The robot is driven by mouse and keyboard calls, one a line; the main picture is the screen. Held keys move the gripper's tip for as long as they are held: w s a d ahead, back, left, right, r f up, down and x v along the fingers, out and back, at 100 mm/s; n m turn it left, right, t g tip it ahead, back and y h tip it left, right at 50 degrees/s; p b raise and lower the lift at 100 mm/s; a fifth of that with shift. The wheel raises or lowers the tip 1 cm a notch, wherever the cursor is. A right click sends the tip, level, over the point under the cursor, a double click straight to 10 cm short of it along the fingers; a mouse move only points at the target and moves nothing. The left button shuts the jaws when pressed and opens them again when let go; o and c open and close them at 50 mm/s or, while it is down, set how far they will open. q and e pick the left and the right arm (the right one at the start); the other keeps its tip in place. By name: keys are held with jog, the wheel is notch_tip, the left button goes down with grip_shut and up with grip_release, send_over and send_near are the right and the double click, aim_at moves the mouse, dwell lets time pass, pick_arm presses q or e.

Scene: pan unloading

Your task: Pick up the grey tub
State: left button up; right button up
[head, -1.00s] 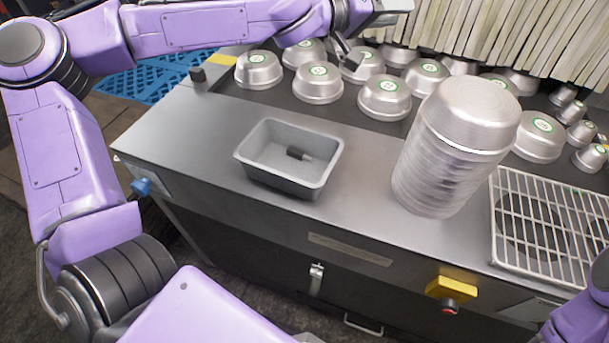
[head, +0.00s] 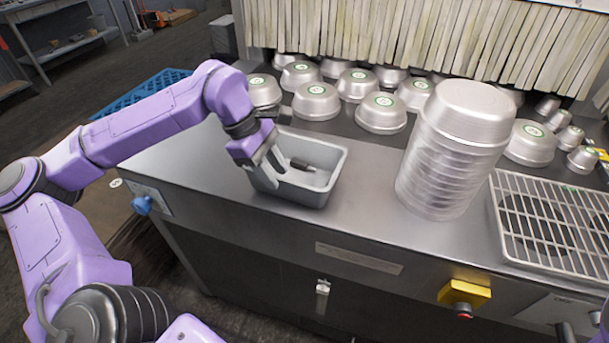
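The grey tub (head: 325,193) is a rectangular open container standing upright on the metal counter, left of the pan stack. A small dark object (head: 301,164) lies inside it. My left gripper (head: 268,180) is at the tub's left end, pointing down, with its fingers apart close to the left wall. It hides part of that wall and rim, and I cannot tell whether the fingers touch it. My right gripper is not in view.
A tall stack of metal pans (head: 452,150) stands right of the tub. A wire grate (head: 555,222) lies farther right. Several upturned pans (head: 381,113) with green labels sit behind, before a strip curtain (head: 400,35). The counter (head: 370,215) is clear around the tub's front.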

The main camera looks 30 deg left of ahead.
aim_at(283, 192)
pick_arm(q)
jog(key=x, duration=0.4)
jog(key=shift+w+f+p, duration=0.1)
jog(key=shift+p, duration=0.3)
jog(key=shift+w+f, duration=0.1)
jog(key=shift+f, duration=0.25)
grip_shut()
